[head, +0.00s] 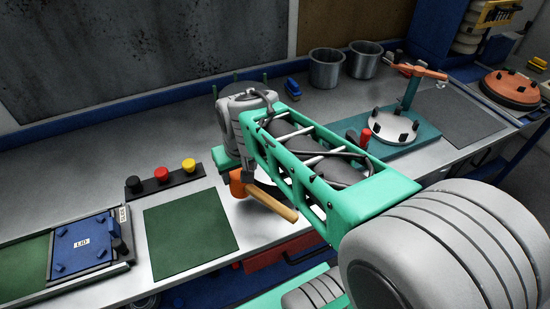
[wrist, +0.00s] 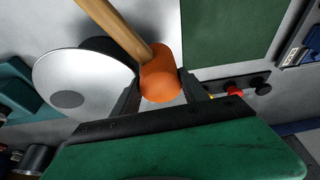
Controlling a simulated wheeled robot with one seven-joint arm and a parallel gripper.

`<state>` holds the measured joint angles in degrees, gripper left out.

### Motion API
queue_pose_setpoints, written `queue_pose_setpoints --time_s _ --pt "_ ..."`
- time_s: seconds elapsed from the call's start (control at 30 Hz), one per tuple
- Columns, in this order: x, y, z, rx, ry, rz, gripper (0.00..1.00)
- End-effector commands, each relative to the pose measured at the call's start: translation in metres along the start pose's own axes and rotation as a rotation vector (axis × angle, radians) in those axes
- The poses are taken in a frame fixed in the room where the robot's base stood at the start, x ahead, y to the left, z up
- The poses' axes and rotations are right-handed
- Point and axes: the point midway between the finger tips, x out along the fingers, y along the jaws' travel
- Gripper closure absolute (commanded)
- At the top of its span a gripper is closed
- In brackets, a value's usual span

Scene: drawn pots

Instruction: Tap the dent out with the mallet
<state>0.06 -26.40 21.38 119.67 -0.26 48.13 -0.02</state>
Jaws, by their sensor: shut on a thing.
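The mallet has an orange head (wrist: 160,82) and a pale wooden handle (wrist: 112,28). My gripper (wrist: 160,90) is shut on the orange head, with one dark finger on each side of it. In the head view the mallet's handle (head: 272,202) sticks out toward the lower right from under my arm, near the bench's front edge. A pale round metal piece (wrist: 75,95) with a grey disc at its middle lies beside the mallet in the wrist view. In the head view my arm hides most of it. I cannot make out a dent.
A teal fixture (head: 440,127) with a round clamped plate (head: 393,126) stands right of my arm. Two metal pots (head: 326,69) stand behind. A copper-coloured round piece (head: 510,88) sits far right.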

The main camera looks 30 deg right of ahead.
Motion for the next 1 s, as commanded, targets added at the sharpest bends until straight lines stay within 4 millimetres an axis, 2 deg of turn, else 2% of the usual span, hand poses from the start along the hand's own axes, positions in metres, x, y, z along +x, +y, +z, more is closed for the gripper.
queue_pose_setpoints --time_s 0.47,0.73,1.0 --pt "-0.002 0.002 -0.001 0.005 0.003 0.002 1.00" --pt "-0.036 0.002 -0.012 0.003 0.004 0.001 1.00" --pt "-0.034 0.001 -0.011 0.003 0.002 0.001 1.00"
